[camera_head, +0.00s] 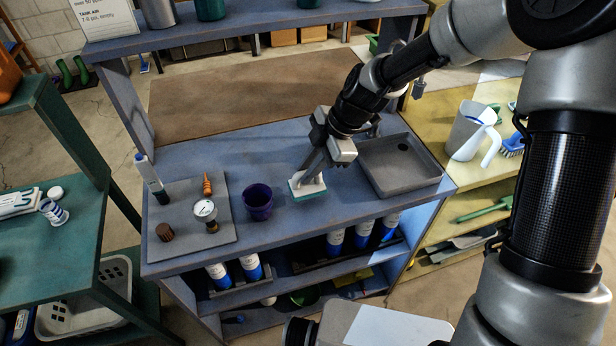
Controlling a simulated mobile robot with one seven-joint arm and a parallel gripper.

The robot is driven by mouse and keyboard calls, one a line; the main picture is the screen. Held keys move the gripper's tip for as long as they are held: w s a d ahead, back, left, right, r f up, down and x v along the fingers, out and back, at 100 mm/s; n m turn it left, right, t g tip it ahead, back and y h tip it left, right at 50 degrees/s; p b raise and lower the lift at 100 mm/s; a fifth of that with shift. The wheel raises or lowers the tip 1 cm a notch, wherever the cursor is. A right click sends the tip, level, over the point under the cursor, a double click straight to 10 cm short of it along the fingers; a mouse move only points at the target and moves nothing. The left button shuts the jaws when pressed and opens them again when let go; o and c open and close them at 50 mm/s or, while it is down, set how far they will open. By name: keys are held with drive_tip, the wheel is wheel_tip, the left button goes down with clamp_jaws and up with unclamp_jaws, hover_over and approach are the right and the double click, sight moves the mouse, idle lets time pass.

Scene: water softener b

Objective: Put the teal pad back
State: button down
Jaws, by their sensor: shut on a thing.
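A small pad (305,190) with a white top and a teal underside is at the front middle of the blue bench (276,233). My gripper (309,178) comes down on it from above and is shut on its white upper part. I cannot tell whether the teal underside touches the bench top or hangs just above it. The pad is between a purple cup (258,201) on its left and a grey tray (378,183) on its right.
A grey mat (184,237) at the left bears a gauge (205,211), an orange cone-like piece (207,185), a brown knob (165,232) and a marker-like tool (149,173). A white pitcher (467,130) stands on the yellow shelf at right. Bench room behind the cup is clear.

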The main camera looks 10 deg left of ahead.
drive_tip(key=shift+f, duration=1.5)
drive_tip(key=shift+f, duration=0.1)
drive_tip(key=c, duration=1.7)
unclamp_jaws()
drive_tip(key=shift+r, duration=0.2)
drive_tip(key=v, duration=1.2)
drive_tip(key=shift+f, duration=0.1)
